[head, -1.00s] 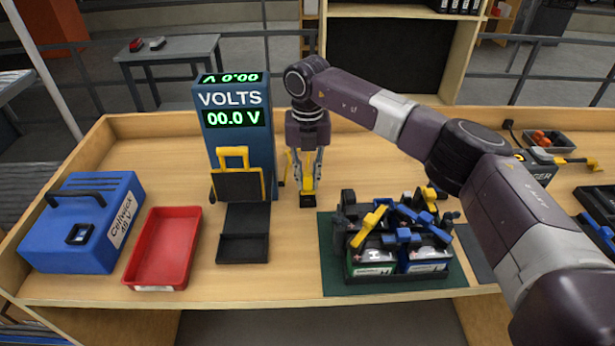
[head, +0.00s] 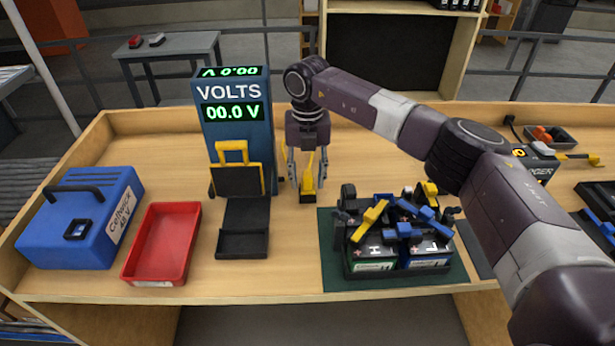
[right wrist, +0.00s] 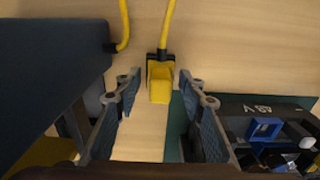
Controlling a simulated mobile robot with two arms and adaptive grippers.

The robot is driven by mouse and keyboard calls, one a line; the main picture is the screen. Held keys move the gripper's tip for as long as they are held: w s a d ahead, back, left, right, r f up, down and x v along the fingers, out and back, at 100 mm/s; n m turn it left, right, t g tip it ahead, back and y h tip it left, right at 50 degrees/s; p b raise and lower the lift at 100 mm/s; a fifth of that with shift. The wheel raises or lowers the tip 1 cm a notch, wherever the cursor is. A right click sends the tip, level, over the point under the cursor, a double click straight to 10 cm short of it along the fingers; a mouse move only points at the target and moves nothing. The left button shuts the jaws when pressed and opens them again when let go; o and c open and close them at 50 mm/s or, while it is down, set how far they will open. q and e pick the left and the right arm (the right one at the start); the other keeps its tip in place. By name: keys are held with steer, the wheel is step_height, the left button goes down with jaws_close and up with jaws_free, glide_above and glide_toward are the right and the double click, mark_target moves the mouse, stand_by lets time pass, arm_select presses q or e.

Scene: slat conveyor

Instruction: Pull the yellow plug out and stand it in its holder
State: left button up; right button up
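The yellow plug (head: 308,183) stands at a small black holder (head: 307,198) on the bench, right of the voltmeter. In the right wrist view the plug (right wrist: 160,85) sits between my fingers, its yellow cable running up out of the picture. My right gripper (head: 308,182) is open around the plug, with a gap on both sides in the right wrist view (right wrist: 160,105). How deep the plug sits in the holder is hard to tell. My left gripper is not in view.
The blue voltmeter (head: 233,135) reads 00.0 V, with a black cradle (head: 243,245) in front. A black battery tray (head: 400,272) stands on a green mat (head: 335,275). A red bin (head: 162,245) and a blue case (head: 82,218) stand left. A charger (head: 540,160) is at right.

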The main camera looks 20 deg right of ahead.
step_height(320, 180, up, 12)
stand_by(0.5)
